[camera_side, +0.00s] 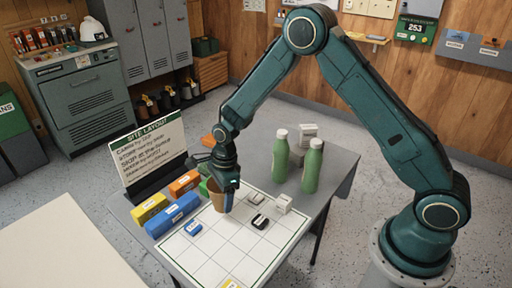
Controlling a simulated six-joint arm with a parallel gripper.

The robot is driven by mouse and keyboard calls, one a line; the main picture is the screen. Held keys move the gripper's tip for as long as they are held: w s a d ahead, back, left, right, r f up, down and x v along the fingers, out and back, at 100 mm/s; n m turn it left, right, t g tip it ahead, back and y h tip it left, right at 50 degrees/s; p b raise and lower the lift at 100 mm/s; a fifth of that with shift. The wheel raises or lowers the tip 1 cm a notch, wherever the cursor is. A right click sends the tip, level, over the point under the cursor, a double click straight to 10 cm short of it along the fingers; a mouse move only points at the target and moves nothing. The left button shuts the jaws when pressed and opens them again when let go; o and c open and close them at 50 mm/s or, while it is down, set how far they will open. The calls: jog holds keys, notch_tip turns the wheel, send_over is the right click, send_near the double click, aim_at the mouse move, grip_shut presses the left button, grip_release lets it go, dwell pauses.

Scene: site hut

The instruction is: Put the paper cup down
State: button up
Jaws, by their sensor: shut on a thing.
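The brown paper cup (216,197) is at my gripper (229,200), near the far left edge of the white gridded board (228,240). My gripper points down and is shut on the cup. One finger shows in front of the cup and hides part of it. The cup looks upright. I cannot tell whether its base touches the board or hangs just above it.
A blue block (172,215), a yellow block (150,208) and an orange block (184,184) lie left of the cup. Two green bottles (312,168) stand to the right. Small model pieces (260,222) sit on the board. Its front middle squares are clear.

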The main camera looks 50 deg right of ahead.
jog(key=shift+f, duration=0.35)
jog(key=shift+f, duration=0.1)
jog(key=shift+f, duration=2)
jog(key=shift+f, duration=0.1)
jog(key=o, duration=0.9)
jog(key=shift+o, duration=0.2)
notch_tip(320, 180, up, 12)
jog(key=d, duration=0.1)
jog(key=shift+s+d, duration=0.3)
jog(key=shift+d, duration=0.05)
